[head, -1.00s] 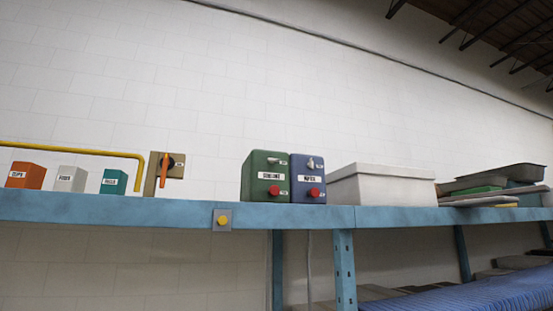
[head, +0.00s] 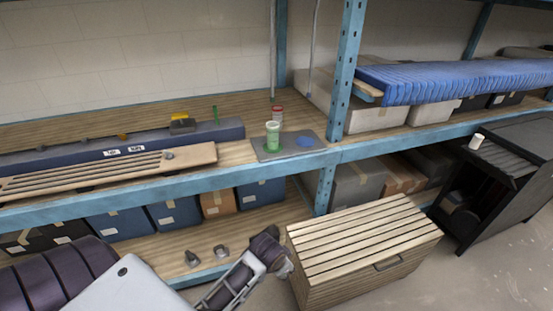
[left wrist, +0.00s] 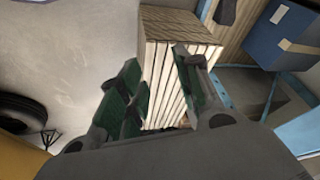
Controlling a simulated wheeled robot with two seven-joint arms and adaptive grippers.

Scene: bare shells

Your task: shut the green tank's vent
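My left gripper (head: 270,252) is low in the head view, beside the slatted wooden chest and below the shelf boards. In the left wrist view its two green-padded fingers (left wrist: 158,62) stand apart with nothing held, and the chest shows behind them. My right gripper is not in view.
The slatted chest (head: 365,240) stands on the floor by a blue upright (head: 347,75). A grey tray (head: 262,154) with a green-and-white jar (head: 272,136) lies on the middle shelf. A dark cabinet (head: 510,150) stands right. Floor is clear at lower right.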

